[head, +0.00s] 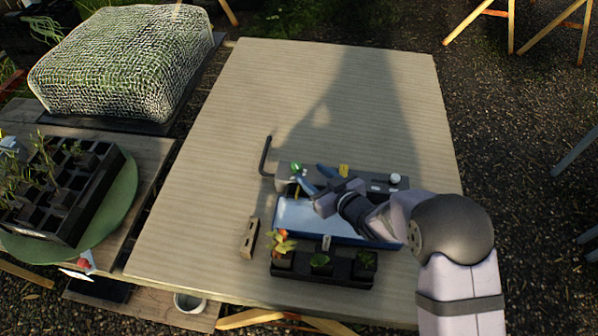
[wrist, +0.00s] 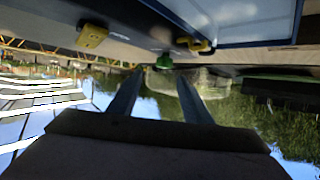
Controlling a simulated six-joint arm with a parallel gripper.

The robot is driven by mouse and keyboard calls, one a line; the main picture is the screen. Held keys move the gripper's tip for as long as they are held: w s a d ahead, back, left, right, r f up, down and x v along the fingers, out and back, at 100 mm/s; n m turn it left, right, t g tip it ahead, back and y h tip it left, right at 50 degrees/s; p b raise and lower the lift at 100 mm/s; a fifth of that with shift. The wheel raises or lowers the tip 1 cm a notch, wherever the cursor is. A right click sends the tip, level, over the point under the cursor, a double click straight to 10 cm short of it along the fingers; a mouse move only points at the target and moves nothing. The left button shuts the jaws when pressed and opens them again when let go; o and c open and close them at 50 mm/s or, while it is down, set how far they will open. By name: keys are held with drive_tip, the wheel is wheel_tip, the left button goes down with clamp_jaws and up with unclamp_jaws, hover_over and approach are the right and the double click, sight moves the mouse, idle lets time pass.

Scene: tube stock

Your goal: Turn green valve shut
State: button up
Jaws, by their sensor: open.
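The green valve (head: 296,167) is a small green knob at the left end of a grey unit (head: 375,185) along the tray's far side. In the wrist view the green valve (wrist: 164,62) shows between the ends of my two fingers. My gripper (head: 315,179) is open, with its blue fingers apart and pointing left towards the valve. It also shows in the wrist view (wrist: 160,76), with nothing held. I cannot tell whether the fingertips touch the valve, and its handle angle is too small to read.
A blue-rimmed tray (head: 374,241) lies below my gripper. A yellow part (head: 343,170) and a white knob (head: 395,179) sit on the grey unit. A dark bent pipe (head: 265,155) rises at its left. A seedling holder (head: 320,279) and wooden block (head: 249,238) are nearer. The far table is clear.

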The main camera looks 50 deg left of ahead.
sight(296, 166)
drive_tip(key=shift+s+d, duration=0.1)
drive_tip(key=shift+s, duration=0.15)
drive_tip(key=shift+f, duration=0.1)
drive_tip(key=shift+p+x, duration=0.85)
drive_tip(key=shift+x, duration=2.75)
drive_tip(key=shift+s, duration=0.1)
drive_tip(key=c, duration=1.1)
